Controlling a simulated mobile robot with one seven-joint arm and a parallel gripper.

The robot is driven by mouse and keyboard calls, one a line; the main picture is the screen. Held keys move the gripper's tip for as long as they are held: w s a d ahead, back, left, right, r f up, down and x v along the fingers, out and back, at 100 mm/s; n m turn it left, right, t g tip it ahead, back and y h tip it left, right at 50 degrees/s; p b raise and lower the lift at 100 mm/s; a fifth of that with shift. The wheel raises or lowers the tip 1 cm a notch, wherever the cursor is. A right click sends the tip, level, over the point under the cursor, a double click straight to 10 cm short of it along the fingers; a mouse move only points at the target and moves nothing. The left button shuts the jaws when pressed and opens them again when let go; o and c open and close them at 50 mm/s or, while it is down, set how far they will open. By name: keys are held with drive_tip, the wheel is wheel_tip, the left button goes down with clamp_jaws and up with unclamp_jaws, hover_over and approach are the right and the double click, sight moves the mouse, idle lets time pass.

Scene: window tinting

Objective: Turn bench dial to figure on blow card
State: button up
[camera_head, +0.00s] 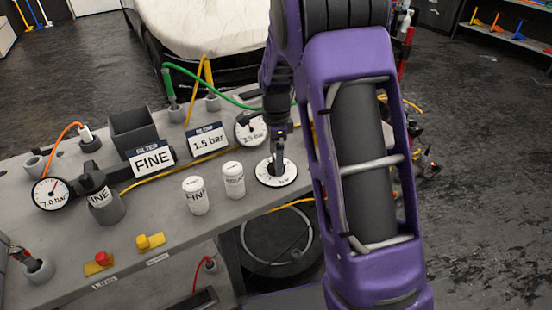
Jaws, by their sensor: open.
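The bench dial (289,178) is a white round disc with dark marks on the bench top, with a grey knob at its middle. My gripper (278,150) is directly above the dial, around or just over the knob. The fingers are small and dark here, so I cannot tell whether they touch the knob. The dial's marks are too small to read. A white card (208,142) with a dark header stands behind and reads "1.5 bar". Another card (152,159) reads "FINE". Both small headers are hard to read.
A gauge (251,129) stands behind the dial, close to my arm; another gauge (50,193) at left reads 7.0 bar. Two white shakers (195,195) (233,180) stand left of the dial. Red (98,262) and yellow (151,242) buttons sit at the front. My arm covers the right.

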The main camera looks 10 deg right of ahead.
drive_tip(key=shift+f, duration=0.35)
drive_tip(key=c, duration=1.4)
